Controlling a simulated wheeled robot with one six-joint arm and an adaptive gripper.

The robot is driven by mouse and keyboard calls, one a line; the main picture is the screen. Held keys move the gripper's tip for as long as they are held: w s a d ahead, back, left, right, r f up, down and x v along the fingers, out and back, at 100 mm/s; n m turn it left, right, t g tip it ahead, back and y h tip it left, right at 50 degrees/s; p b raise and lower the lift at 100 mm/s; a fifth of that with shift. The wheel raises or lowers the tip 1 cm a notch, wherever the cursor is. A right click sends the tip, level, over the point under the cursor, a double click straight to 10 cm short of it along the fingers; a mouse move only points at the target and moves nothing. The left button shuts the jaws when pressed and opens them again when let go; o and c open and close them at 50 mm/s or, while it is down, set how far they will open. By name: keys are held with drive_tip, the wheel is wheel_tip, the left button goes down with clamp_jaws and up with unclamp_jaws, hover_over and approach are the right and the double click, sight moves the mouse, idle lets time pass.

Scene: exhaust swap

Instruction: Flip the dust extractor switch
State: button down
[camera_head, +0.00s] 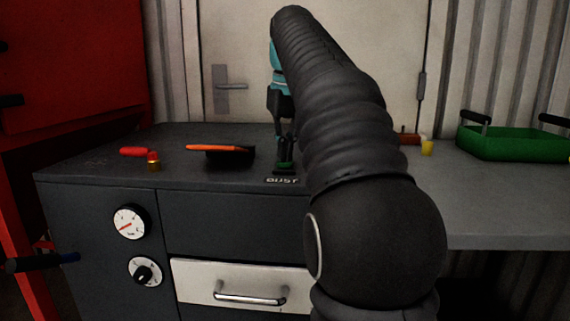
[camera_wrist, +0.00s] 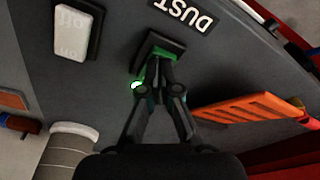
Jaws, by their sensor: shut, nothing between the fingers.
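The dust extractor switch (camera_wrist: 168,48) is a green part in a black housing, beside a white DUST label (camera_wrist: 188,14). In the head view the switch (camera_head: 285,166) and label (camera_head: 283,181) are at the cabinet top's front edge. My gripper (camera_wrist: 158,62) is shut and empty, fingertips at the switch and covering part of it; I cannot tell whether they touch. In the head view my gripper (camera_head: 284,140) points down over the switch. A small bright green-white spot (camera_wrist: 137,86) shows beside the fingers. The switch's position is hard to tell.
A white rocker switch (camera_wrist: 72,32) in a black frame is nearby. An orange-and-black brush (camera_head: 220,150), a red item (camera_head: 133,152) and a small red-and-brass piece (camera_head: 153,161) lie left. A green crate (camera_head: 510,143) and yellow piece (camera_head: 427,148) are right.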

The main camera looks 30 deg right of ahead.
drive_tip(key=shift+f, duration=0.2)
drive_tip(key=shift+r, duration=0.1)
drive_tip(key=shift+r+p, duration=2.15)
drive_tip(key=shift+r, duration=1.3)
drive_tip(key=shift+a, duration=0.1)
